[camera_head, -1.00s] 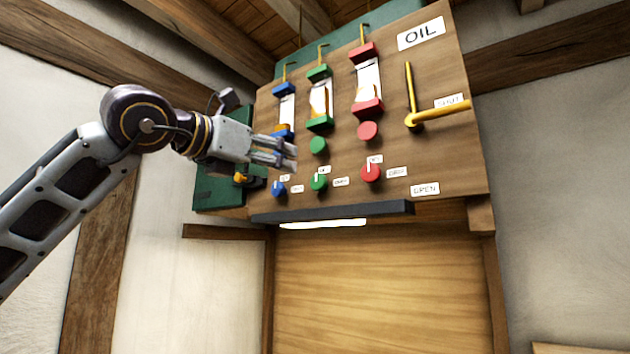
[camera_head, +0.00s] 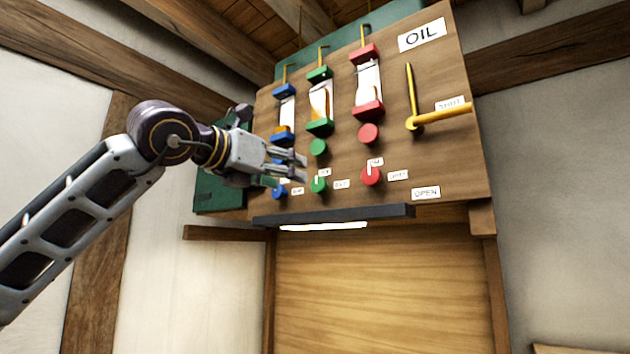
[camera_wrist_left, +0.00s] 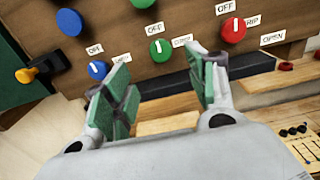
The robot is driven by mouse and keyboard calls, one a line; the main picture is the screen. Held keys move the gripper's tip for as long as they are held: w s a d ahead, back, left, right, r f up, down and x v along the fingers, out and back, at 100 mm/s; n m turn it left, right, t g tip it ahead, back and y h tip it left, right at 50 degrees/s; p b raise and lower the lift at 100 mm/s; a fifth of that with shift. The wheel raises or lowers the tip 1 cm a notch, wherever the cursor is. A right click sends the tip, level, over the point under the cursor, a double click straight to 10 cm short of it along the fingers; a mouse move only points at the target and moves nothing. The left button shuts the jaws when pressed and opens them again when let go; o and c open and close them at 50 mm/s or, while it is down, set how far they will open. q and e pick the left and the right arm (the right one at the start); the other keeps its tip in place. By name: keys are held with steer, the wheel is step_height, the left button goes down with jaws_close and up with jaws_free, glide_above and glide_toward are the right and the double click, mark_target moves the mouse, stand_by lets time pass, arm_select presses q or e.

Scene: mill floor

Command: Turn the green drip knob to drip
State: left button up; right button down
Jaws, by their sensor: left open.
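The green drip knob (camera_head: 318,184) is on the lower row of the wooden oil panel (camera_head: 440,155), between a blue and a red knob. In the left wrist view the green knob (camera_wrist_left: 160,50) has its white mark pointing up toward the OFF label (camera_wrist_left: 154,29). The DRIP label (camera_wrist_left: 182,41) is to its right, partly cut by a finger. My left gripper (camera_head: 303,168) is open and empty, just left of the green knob in the head view. In the left wrist view its fingers (camera_wrist_left: 165,90) stand apart below the knob, not touching it.
The red knob (camera_head: 370,175) is to the right and the blue knob (camera_head: 279,191) to the left, partly near my fingers. A yellow lever (camera_head: 440,113) is at the right. A dark ledge (camera_head: 335,214) runs below the panel.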

mark_target(317, 183)
arm_select(q)
steer(key=p+x, duration=0.3)
steer(key=x, duration=0.6)
steer(key=shift+w+d, duration=0.1)
steer(key=shift+w, duration=0.05)
steer(key=shift+p+x, duration=0.35)
steer(key=shift+x, duration=0.45)
steer(key=c, duration=1)
